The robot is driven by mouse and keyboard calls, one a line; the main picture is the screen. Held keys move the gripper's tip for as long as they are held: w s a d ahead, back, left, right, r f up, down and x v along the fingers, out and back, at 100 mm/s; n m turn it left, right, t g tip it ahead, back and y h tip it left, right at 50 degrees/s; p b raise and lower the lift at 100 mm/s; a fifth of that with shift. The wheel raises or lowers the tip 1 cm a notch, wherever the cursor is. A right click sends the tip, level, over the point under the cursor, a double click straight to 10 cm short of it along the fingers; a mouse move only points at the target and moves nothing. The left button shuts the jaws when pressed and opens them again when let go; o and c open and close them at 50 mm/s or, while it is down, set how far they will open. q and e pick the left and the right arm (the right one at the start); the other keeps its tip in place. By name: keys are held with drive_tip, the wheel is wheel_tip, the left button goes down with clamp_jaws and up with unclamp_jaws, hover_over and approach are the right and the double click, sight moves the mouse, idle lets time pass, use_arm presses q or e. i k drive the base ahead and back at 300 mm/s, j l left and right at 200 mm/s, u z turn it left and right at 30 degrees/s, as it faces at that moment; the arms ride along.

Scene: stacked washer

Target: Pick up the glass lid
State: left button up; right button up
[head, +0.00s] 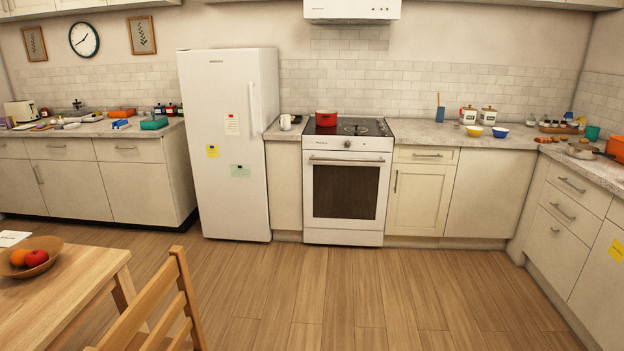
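I cannot clearly make out a glass lid. A greyish, shallow round item (581,151) lies on the right counter, too small to tell if it is a lid or a pan. A round shape (355,129) shows on the dark cooktop beside a red pot (326,119); I cannot tell if it is a burner or a lid. Neither of my grippers is in view.
A wooden table (60,300) with a fruit bowl (28,262) and a chair (160,305) stand at the lower left. The white fridge (222,150) and stove (346,190) line the back. The wooden floor (420,290) is clear in the middle and right.

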sight(356, 130)
drive_tip(key=i, duration=2.3)
drive_tip(key=i+z, duration=0.2)
drive_tip(key=i, duration=0.25)
drive_tip(key=i+j+z, duration=0.15)
drive_tip(key=i, duration=0.25)
drive_tip(key=i+j+z, duration=0.2)
drive_tip(key=i, duration=0.25)
drive_tip(key=i+j+z, duration=0.15)
drive_tip(key=i, duration=0.25)
